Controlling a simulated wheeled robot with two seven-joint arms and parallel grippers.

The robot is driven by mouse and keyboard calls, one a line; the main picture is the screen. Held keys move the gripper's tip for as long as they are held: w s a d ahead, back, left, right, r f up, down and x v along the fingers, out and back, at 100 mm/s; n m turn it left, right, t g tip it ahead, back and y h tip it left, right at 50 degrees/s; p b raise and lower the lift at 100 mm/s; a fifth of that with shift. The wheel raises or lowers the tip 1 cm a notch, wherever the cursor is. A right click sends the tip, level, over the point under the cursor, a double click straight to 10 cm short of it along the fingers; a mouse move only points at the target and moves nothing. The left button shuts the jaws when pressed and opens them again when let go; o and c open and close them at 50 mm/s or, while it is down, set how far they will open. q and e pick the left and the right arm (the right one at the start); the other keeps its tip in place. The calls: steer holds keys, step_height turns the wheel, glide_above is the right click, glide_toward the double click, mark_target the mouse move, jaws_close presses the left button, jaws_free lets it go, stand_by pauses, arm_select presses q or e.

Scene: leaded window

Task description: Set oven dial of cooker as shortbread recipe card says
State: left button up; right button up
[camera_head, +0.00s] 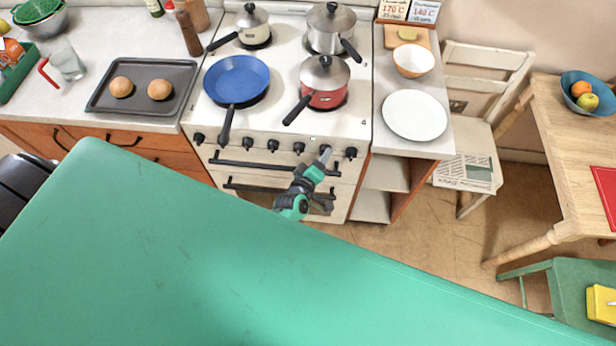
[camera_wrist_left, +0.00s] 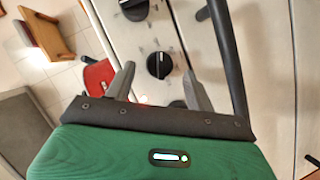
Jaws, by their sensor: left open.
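The white cooker (camera_head: 285,118) has a row of black dials along its front; I cannot tell from their marks which one is the oven dial. My left gripper (camera_head: 325,157) is open at the right part of this row. In the left wrist view, a black dial (camera_wrist_left: 158,65) with a pale pointer line shows between and just beyond the fingertips (camera_wrist_left: 160,82). The fingers look apart from it. Another dial (camera_wrist_left: 135,8) is above it. Two recipe cards stand behind the counter: one reads 170 °C (camera_head: 393,10), the other seems to read 140 °C (camera_head: 424,11). Their titles are too small to read.
A blue frying pan (camera_head: 236,80), a red saucepan (camera_head: 324,88) and two grey pots are on the hob, some handles pointing forward. Black oven handles (camera_head: 262,168) run below the dials. A white plate (camera_head: 414,115) lies on the right counter, a chair (camera_head: 470,130) beyond it.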

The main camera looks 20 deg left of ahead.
arm_select(q)
steer(key=b+v, duration=0.2)
steer(key=v, duration=0.9)
steer(key=shift+s, duration=0.35)
steer(key=s+d+f+m+g+h+b, duration=0.1)
steer(key=s+f+m+g, duration=0.3)
steer(key=f, duration=0.9)
steer(key=s+d+f+m+g+b, duration=0.1)
steer(key=s+f+m+g, duration=0.15)
steer(key=s+f, duration=0.7)
steer(key=s+a+f+m+g, duration=0.3)
steer(key=s+a+f+m, duration=0.1)
steer(key=s+f, duration=0.6)
steer(key=s+a+f+m+g+y+b, duration=0.1)
steer(key=s+a+f+m+g, duration=0.3)
steer(key=s+f, duration=0.7)
steer(key=s+a, duration=0.1)
steer(key=a, duration=0.1)
steer(key=shift+a+y, duration=0.3)
steer(key=shift+a, duration=0.1)
